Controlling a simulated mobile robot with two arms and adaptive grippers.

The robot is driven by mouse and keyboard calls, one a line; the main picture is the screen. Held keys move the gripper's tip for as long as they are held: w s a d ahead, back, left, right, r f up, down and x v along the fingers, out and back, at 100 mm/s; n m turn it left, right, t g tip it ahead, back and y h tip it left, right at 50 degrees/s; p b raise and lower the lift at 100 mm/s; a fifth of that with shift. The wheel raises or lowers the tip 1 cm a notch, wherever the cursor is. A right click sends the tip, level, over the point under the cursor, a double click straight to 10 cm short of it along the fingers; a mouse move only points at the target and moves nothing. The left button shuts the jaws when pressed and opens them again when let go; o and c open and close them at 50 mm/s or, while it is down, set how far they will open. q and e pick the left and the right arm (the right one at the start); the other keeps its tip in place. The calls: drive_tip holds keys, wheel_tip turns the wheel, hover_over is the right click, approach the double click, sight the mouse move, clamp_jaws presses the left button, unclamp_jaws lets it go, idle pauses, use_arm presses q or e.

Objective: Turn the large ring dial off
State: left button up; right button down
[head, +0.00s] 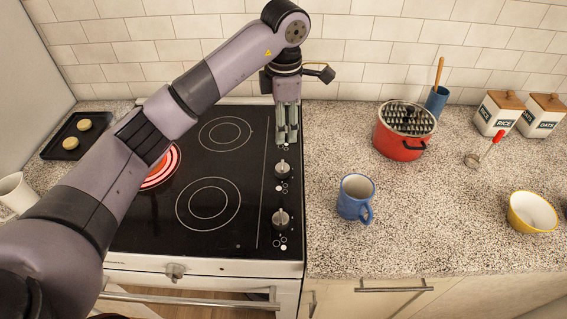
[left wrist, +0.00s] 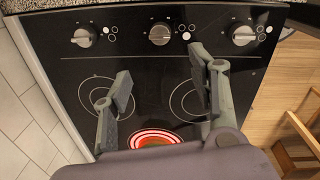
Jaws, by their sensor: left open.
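The black cooktop (head: 235,165) has a row of silver dials along its right side. The middle dial (head: 282,168) and front dial (head: 280,218) show in the head view; the rear one is hidden behind my gripper there. In the left wrist view the rear dial (left wrist: 84,37), middle dial and front dial (left wrist: 243,35) all show. One ring (head: 160,168) glows red, partly behind my arm; it also shows in the left wrist view (left wrist: 155,138). My left gripper (head: 287,138) is open and empty, pointing down near the rear dial. My right gripper is not in view.
A blue mug (head: 354,198), red pot (head: 404,131) and yellow bowl (head: 532,212) stand on the counter to the right. A black tray (head: 72,137) is at the far left. An oven dial (head: 175,272) is on the stove front. The tiled wall is close behind the cooktop.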

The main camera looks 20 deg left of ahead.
sight(283, 165)
use_arm(q)
drive_tip(key=f, duration=0.5)
drive_tip(key=f+p, duration=0.1)
drive_tip(key=f, duration=0.4)
drive_tip(key=w+f+p, duration=0.1)
drive_tip(key=f, duration=0.4)
drive_tip(key=shift+a+f, duration=0.2)
drive_tip(key=shift+f, duration=0.1)
drive_tip(key=c, duration=1.1)
drive_tip(key=shift+c, duration=0.2)
